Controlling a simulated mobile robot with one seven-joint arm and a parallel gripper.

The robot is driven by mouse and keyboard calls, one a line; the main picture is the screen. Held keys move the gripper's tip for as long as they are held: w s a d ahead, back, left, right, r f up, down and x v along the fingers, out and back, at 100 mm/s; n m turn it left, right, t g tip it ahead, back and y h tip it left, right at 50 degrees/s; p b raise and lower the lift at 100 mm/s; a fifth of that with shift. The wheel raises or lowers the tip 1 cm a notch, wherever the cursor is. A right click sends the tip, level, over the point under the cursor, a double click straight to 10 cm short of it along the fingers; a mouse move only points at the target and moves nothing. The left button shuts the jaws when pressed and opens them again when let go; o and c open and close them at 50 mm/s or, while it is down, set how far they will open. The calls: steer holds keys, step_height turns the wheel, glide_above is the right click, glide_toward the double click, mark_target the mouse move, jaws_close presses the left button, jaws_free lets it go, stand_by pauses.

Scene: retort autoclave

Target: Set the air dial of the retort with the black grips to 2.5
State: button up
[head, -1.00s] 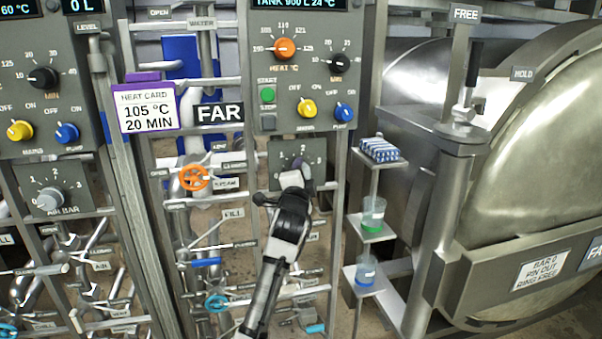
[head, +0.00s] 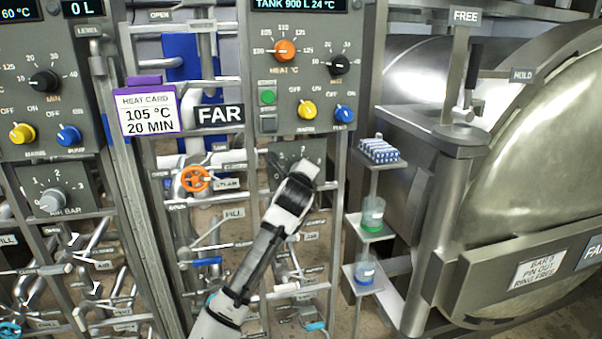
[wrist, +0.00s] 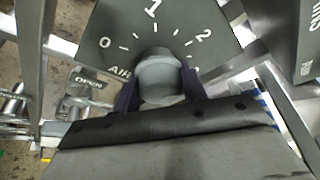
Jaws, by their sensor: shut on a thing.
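The air dial's grey knob (wrist: 163,78) sits on a dark plate with a scale of 0, 1 and 2 showing in the wrist view; the end of the scale is covered. My gripper (wrist: 160,88) has its dark purple fingers on both sides of this knob and is shut on it. I cannot clearly read which mark the knob points to. In the head view, my gripper (head: 302,170) covers the knob and the right part of the dial plate (head: 284,151), below the heat panel by the FAR sign (head: 219,114). A lever with a black grip (head: 474,64) stands by the right retort (head: 540,150).
Another air dial (head: 51,200) with a grey knob is on the left panel. An orange handwheel (head: 195,179) and pipes lie left of my arm. A narrow stand with small shelves (head: 372,233) holding cups and a blue-white pack (head: 379,151) is close on the right.

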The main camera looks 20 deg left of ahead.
steer(key=shift+m, duration=0.7)
steer(key=shift+g+y, duration=0.3)
steer(key=shift+g, duration=0.1)
steer(key=o, duration=1)
steer(key=shift+s, duration=0.1)
steer(key=b+v, duration=0.4)
steer(key=v, duration=0.9)
steer(key=shift+s, duration=0.3)
